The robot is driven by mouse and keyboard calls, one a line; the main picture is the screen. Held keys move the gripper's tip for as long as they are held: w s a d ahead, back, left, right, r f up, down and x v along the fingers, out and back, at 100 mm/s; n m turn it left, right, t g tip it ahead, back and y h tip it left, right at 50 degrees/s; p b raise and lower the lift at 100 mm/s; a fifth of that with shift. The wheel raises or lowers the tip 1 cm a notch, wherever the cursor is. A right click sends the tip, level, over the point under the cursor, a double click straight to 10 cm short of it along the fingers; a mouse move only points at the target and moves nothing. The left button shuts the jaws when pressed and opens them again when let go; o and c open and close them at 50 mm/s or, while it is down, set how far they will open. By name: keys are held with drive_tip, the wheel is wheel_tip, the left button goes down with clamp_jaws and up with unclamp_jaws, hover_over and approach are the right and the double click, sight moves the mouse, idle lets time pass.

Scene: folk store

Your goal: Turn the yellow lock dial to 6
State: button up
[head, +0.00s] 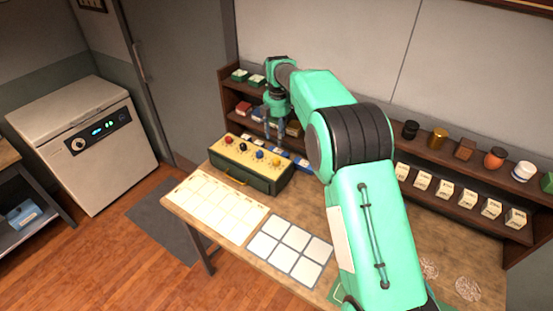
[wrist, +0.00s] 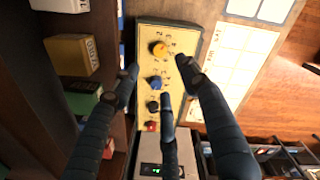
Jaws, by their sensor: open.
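The lock box (head: 245,178) is a dark green case with a cream top, standing on the table. The yellow lock dial (head: 276,161) is at the right end of its row of red, black and blue dials.
A cream gridded sheet (head: 218,207) and a white card grid (head: 290,252) lie in front of the box. A wooden shelf (head: 455,208) with small boxes and jars runs behind the table. A white chest unit (head: 80,140) stands at left.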

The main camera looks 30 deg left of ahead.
sight(276, 160)
drive_tip(key=shift+f, duration=0.2)
drive_tip(key=f, duration=1.3)
drive_tip(key=shift+w+a+f+b, duration=0.2)
drive_tip(key=shift+f+b, duration=0.05)
drive_tip(key=shift+b, duration=0.15)
clamp_jaws()
